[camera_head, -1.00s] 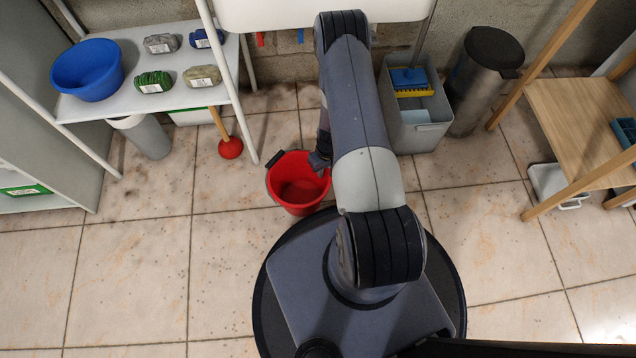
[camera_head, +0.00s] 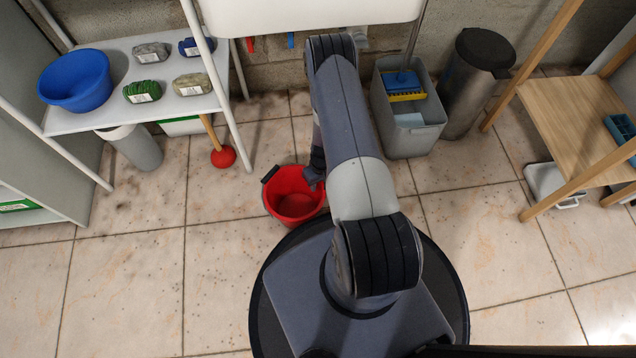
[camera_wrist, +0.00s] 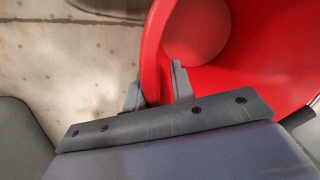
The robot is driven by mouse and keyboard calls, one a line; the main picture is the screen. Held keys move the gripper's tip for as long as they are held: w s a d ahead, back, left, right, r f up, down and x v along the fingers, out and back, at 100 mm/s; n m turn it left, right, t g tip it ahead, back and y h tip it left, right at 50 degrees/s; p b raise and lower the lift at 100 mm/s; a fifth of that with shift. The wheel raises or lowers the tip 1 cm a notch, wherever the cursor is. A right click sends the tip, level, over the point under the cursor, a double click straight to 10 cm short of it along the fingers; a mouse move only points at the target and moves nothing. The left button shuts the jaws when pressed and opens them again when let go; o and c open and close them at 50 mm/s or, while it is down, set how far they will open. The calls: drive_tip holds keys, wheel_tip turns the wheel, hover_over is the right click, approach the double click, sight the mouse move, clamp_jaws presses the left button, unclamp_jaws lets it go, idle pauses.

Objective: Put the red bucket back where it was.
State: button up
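The red bucket (camera_head: 290,205) stands upright just in front of my round base, left of my arm, in the head view. Its black handle grip shows at its upper left. My gripper (camera_head: 317,175) is at the bucket's right rim, partly hidden by my arm. In the wrist view my gripper (camera_wrist: 158,85) has one finger outside and one inside the wall of the bucket (camera_wrist: 222,85). The fingers are close together on the rim. Whether the bucket's bottom touches the floor cannot be told.
A white shelf (camera_head: 100,118) with a blue bowl (camera_head: 76,82) and sponges stands at upper left. A plunger (camera_head: 222,157) leans beside it. A grey mop bin (camera_head: 412,140) and dark trash can (camera_head: 470,90) stand by the wall. A wooden shelf (camera_head: 570,110) is at right. Floor left of my base is clear.

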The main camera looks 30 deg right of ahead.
drive_tip(key=shift+o, duration=0.7)
drive_tip(key=shift+r, duration=0.2)
wheel_tip(320, 180, up, 12)
drive_tip(key=d+p, duration=0.1)
drive_tip(key=p, duration=0.3)
drive_tip(key=shift+w+d, duration=0.15)
drive_tip(key=shift+d, duration=0.05)
drive_tip(key=shift+f, duration=0.1)
drive_tip(key=f+b, duration=0.1)
drive_tip(key=f, duration=0.3)
drive_tip(key=a+f+b, duration=0.1)
drive_tip(key=f+b, duration=0.1)
drive_tip(key=f, duration=0.2)
drive_tip(key=f+b, duration=0.1)
drive_tip(key=f, duration=0.3)
drive_tip(key=shift+a+f, duration=0.2)
drive_tip(key=shift+f, duration=0.1)
drive_tip(key=shift+r+p, duration=0.75)
drive_tip(key=shift+r, duration=1.25)
drive_tip(key=shift+f, duration=0.1)
